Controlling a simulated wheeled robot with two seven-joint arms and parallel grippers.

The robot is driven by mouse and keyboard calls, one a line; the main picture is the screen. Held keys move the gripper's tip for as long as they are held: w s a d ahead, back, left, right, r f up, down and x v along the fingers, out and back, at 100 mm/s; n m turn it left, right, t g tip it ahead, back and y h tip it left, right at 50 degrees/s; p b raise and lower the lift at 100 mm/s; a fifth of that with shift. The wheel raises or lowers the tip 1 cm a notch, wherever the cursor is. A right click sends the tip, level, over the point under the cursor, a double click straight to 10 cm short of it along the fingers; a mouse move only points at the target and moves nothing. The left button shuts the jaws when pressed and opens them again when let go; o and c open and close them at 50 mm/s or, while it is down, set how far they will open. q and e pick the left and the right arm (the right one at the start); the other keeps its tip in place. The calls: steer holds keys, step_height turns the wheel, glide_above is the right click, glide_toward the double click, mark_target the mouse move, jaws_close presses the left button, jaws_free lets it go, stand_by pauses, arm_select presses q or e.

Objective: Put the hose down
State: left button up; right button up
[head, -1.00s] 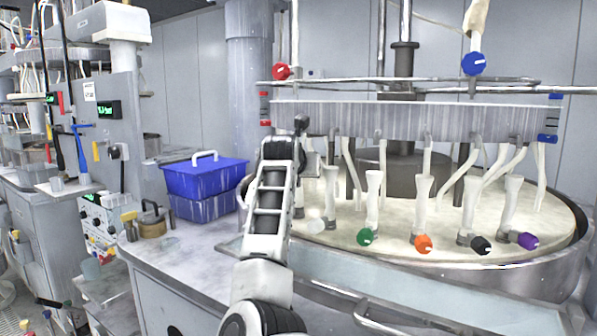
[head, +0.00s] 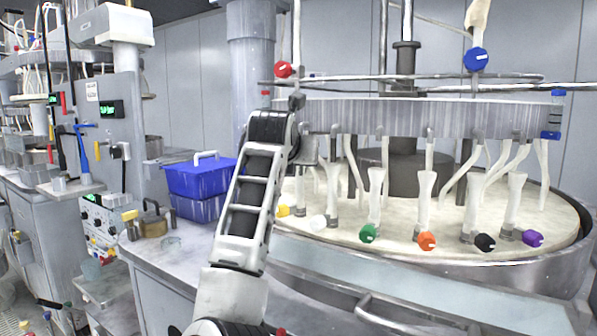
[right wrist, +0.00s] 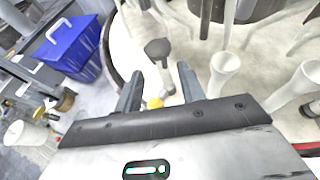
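Several pale hoses hang from the ribbed ring over the round platen (head: 400,228). Below them stand pale flared tubes with coloured knobs, such as the green one (head: 368,233) and the orange one (head: 427,240). A yellow knob (head: 283,210) shows just right of my arm, and again near the fingers in the right wrist view (right wrist: 155,103). My right gripper (right wrist: 160,88) is open above the platen, with no hose seen between its fingers. My arm hides the right gripper in the head view. My left gripper is not in view.
A blue lidded box (head: 200,180) stands on the bench left of my arm; it also shows in the right wrist view (right wrist: 70,48). A brass-coloured pot (head: 152,222) is beside it. A metal rail (head: 400,322) runs along the front.

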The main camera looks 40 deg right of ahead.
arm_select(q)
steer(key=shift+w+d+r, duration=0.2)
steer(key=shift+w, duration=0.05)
arm_select(e)
steer(key=v, duration=0.4)
